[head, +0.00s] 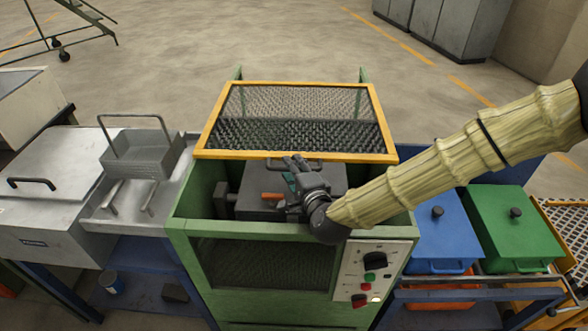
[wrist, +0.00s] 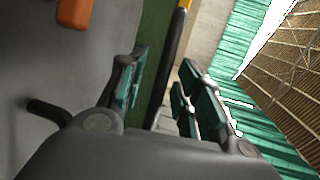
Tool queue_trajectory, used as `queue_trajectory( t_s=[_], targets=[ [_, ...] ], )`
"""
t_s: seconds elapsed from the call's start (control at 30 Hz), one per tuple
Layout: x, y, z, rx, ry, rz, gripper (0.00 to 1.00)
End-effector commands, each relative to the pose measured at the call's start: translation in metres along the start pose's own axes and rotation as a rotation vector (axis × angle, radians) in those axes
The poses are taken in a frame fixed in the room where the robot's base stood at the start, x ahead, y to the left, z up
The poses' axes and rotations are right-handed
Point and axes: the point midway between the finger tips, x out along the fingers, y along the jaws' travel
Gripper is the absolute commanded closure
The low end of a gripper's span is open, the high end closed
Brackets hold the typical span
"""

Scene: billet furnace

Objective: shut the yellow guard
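The yellow guard (head: 296,157) is a yellow frame with dark mesh on the green machine (head: 186,225). It sits toward the back, and the machine's front bay below it is uncovered. A dark handle (head: 312,165) shows at its near edge. My gripper (head: 292,168) is over the bay beside this edge, partly hiding the handle. In the wrist view my gripper's (wrist: 160,95) teal-padded fingers are apart. A dark bar with yellow at its top end (wrist: 172,65) shows between them; I cannot tell whether they touch it.
A dark grey block with an orange lever (head: 272,196) is inside the bay under my gripper. A control panel (head: 375,270) is on the machine's front right. A wire basket (head: 140,155) stands on the left bench. Blue (head: 440,235) and green (head: 510,225) lidded bins stand right.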

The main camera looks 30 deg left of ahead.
Motion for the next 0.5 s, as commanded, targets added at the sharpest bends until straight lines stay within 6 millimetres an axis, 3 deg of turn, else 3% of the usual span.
queue_trajectory(
  t_s=[0.17,0.5],
  targets=[
    [-0.010,0.000,-0.001,0.001,0.001,0.000,0.67],
    [-0.068,0.000,-0.001,0.002,0.001,0.000,0.67]
  ],
)
